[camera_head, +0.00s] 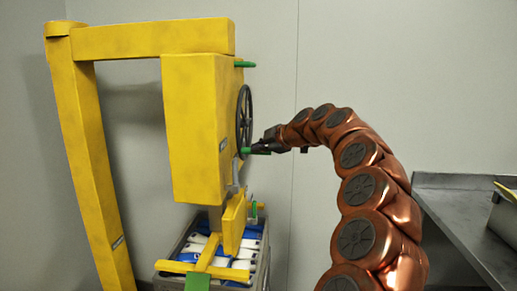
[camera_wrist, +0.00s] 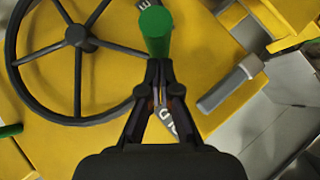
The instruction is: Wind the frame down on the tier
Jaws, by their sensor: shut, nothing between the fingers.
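A yellow machine head (camera_head: 195,125) hangs from a yellow post and beam. On its right side is a black spoked handwheel (camera_head: 240,120), large at the left in the wrist view (camera_wrist: 77,36). A green handle (camera_head: 256,151) stands out low beside the wheel; in the wrist view the green handle (camera_wrist: 155,30) is just beyond my fingertips. My gripper (camera_head: 266,145) is shut and empty close to this handle; contact cannot be told. Its fingers meet in the wrist view (camera_wrist: 159,68). The yellow frame (camera_head: 232,225) hangs low over the tier of blue and white packs (camera_head: 198,240).
A second green handle (camera_head: 245,64) stands out near the top of the head. A grey bar (camera_wrist: 229,86) juts out right of my fingers. The grey crate (camera_head: 170,281) holds the packs. A metal counter (camera_head: 455,215) stands at the right.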

